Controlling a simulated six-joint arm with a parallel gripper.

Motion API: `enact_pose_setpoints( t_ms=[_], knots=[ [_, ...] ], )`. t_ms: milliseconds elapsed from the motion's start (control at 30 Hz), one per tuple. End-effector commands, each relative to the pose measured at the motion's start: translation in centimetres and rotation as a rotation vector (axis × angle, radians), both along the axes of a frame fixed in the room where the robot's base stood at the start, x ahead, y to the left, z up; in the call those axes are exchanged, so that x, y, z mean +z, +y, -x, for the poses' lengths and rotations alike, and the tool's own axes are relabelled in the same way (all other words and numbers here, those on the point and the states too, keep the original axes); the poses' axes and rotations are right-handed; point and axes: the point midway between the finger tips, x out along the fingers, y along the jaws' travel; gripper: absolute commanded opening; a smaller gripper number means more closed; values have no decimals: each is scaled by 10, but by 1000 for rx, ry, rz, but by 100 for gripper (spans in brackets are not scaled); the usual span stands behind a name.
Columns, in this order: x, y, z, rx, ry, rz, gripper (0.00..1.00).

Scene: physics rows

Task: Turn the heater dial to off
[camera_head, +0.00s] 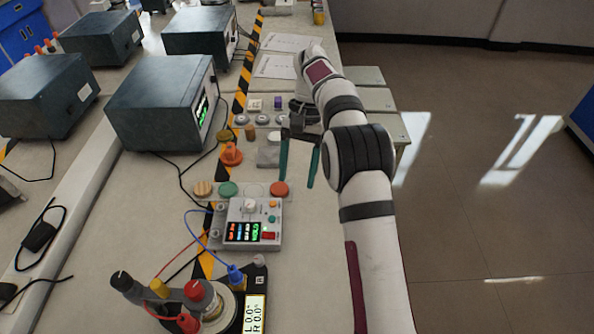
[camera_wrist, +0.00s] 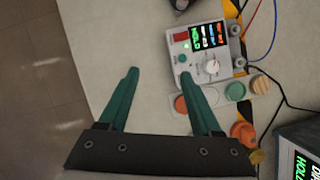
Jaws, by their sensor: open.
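A small grey control box (camera_head: 265,212) stands on the bench, with a white round dial (camera_head: 250,206), a lit multicoloured display and small coloured buttons. In the wrist view the box shows at the upper right, with its white dial (camera_wrist: 212,67). No label naming the heater is readable, and the dial's setting is too small to tell. My gripper (camera_head: 298,183) has two green fingers, spread apart and empty. It is above the bench, behind and right of the box in the head view. In the wrist view its fingertips (camera_wrist: 159,74) are left of the dial, apart from it.
A strip of coloured round discs (camera_head: 228,189) lies just behind the box. An orange stepped piece (camera_head: 231,154) stands farther back. A dark instrument (camera_head: 160,105) is at left. Wired apparatus (camera_head: 200,300) stands in front. The bench right of the box is clear.

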Motion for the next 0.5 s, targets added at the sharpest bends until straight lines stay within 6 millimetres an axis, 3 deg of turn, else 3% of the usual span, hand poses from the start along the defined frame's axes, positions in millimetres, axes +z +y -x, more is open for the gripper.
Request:
enact_pose_setpoints(
  t_ms=[67,200,267,367,500],
  knots=[
    [3,7,-1,5,-18,13,66],
    [35,86,-5,24,-262,112,66],
    [45,110,-6,15,-341,121,66],
    [40,120,-6,3,-377,123,66],
    [4,119,-6,1,-371,125,66]
  ],
)
